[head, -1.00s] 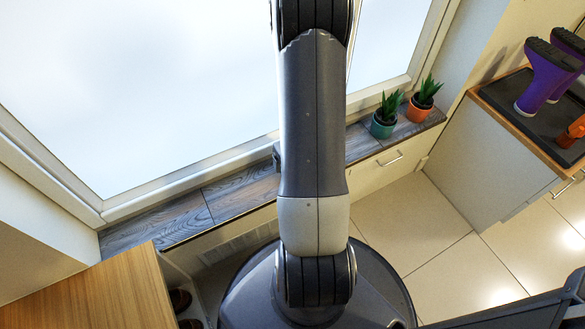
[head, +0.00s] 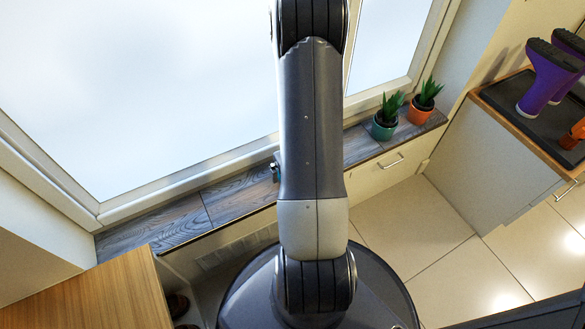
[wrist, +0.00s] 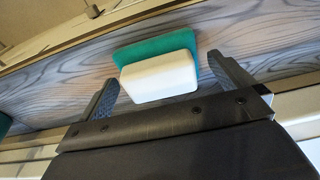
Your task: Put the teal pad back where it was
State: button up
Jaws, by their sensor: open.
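The teal pad (wrist: 150,47) shows in the wrist view against the grey wood-grain window sill (wrist: 60,85), with a white block-shaped part (wrist: 158,77) on its near side. It appears to rest on the sill. My gripper (wrist: 163,70) is open, with one finger on each side of the white part. The right finger is close to the pad's right end; I cannot tell whether it touches. In the head view my arm hides most of this spot, and only a small teal-blue bit shows at the arm's left edge above the sill (head: 235,195).
A plant in a teal pot (head: 384,127) and one in an orange pot (head: 420,112) stand at the sill's right end. The window rises behind the sill. A wooden top (head: 90,300) is at lower left.

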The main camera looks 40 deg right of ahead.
notch_tip(320, 180, up, 12)
jog(key=s+p, duration=0.1)
jog(key=p, duration=0.3)
jog(key=shift+s+a+p, duration=0.2)
jog(key=shift+s+p, duration=0.15)
jog(key=shift+p, duration=0.05)
jog(key=shift+c, duration=0.6)
